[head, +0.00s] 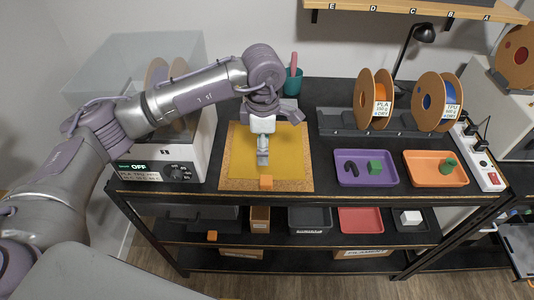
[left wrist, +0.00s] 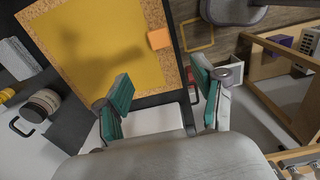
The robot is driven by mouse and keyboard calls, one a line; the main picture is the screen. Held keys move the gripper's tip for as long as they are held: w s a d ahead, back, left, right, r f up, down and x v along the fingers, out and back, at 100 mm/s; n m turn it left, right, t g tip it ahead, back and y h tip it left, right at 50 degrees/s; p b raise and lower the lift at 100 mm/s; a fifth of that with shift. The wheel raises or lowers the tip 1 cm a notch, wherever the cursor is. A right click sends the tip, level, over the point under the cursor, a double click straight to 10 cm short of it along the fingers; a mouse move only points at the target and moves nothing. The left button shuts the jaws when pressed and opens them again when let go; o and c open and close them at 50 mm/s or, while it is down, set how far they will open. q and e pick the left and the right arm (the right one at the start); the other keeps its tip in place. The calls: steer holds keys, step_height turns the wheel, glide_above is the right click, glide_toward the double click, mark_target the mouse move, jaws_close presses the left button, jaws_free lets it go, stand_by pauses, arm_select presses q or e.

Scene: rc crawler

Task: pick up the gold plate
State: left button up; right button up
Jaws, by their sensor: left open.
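The gold plate (head: 285,150) is a flat yellow-gold sheet lying on a cork board (head: 308,187) on the black bench top. An orange block or tab (head: 266,182) sits at the front edge of the plate. My left gripper (head: 263,158) hangs over the middle of the plate in the head view and hides part of it. In the left wrist view my left gripper (left wrist: 161,82) is open, with teal finger pads apart and nothing between them. There the plate (left wrist: 105,45) and the orange tab (left wrist: 160,39) lie beyond the fingertips. My right gripper is in neither view.
A purple tray (head: 340,176) and an orange tray (head: 412,178) with small parts stand to the right. Filament spools (head: 368,98) stand on a rack behind them. A white dryer box (head: 130,152) is at the left, and a teal cup (head: 291,84) stands behind the cork board.

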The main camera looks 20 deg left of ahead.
arm_select(q)
steer(key=b, duration=0.4)
glide_above(266, 180)
steer(key=f, duration=0.8)
steer(key=shift+s+a, duration=0.1)
steer(key=shift+a, duration=0.1)
steer(key=f, duration=0.2)
steer(key=f+b, duration=0.1)
steer(key=f, duration=0.2)
steer(key=shift+d+f, duration=0.2)
steer(key=shift+f, duration=0.05)
steer(key=shift+r, duration=0.1)
steer(key=shift+c, duration=1.3)
jaws_close()
